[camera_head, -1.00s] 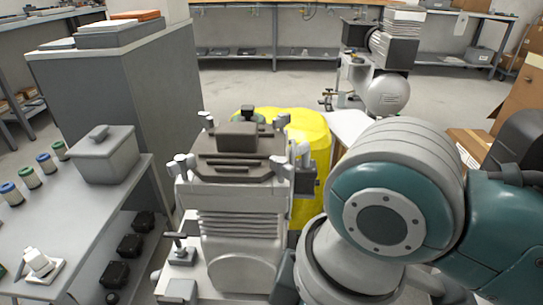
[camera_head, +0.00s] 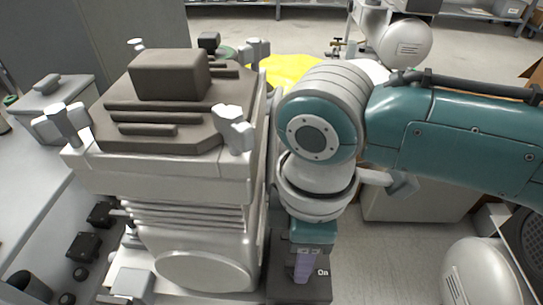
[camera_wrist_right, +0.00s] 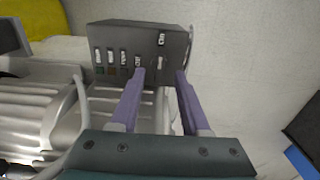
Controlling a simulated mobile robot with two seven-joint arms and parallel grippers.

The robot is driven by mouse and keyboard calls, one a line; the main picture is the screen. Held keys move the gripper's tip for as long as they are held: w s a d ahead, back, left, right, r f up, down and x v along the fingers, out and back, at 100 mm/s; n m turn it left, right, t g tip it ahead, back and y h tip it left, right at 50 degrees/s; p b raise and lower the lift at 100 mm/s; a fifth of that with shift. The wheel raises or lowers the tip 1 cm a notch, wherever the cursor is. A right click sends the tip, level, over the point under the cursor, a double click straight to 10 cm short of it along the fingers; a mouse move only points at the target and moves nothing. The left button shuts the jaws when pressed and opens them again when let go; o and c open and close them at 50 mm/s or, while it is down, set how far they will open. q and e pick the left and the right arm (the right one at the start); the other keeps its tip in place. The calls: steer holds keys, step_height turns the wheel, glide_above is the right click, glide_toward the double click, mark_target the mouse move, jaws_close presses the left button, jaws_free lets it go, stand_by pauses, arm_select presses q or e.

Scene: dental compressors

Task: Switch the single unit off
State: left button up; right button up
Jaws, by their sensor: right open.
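The single unit is a pale grey compressor (camera_head: 190,215) with a dark ribbed top, standing close in front of me in the head view. Its dark control box (camera_head: 285,285) is low on its right side, with an "On" label showing beside my gripper. In the right wrist view the control box (camera_wrist_right: 112,38) has a row of small labelled controls and a pale switch (camera_wrist_right: 160,62) at its right end. My right gripper (camera_wrist_right: 160,74) is open, its purple fingertips on either side of that switch; contact cannot be told. The gripper (camera_head: 305,268) partly hides the box in the head view. My left gripper is not in view.
A grey bench (camera_head: 30,200) with a lidded box (camera_head: 52,100) stands at the left. A yellow object (camera_head: 290,70) lies behind the compressor. Another compressor (camera_head: 400,45) stands further back. Pale rounded equipment (camera_head: 480,275) is at the lower right, with open floor between.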

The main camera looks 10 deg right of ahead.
steer(key=shift+f+b, duration=0.45)
steer(key=shift+f, duration=0.85)
jaws_close()
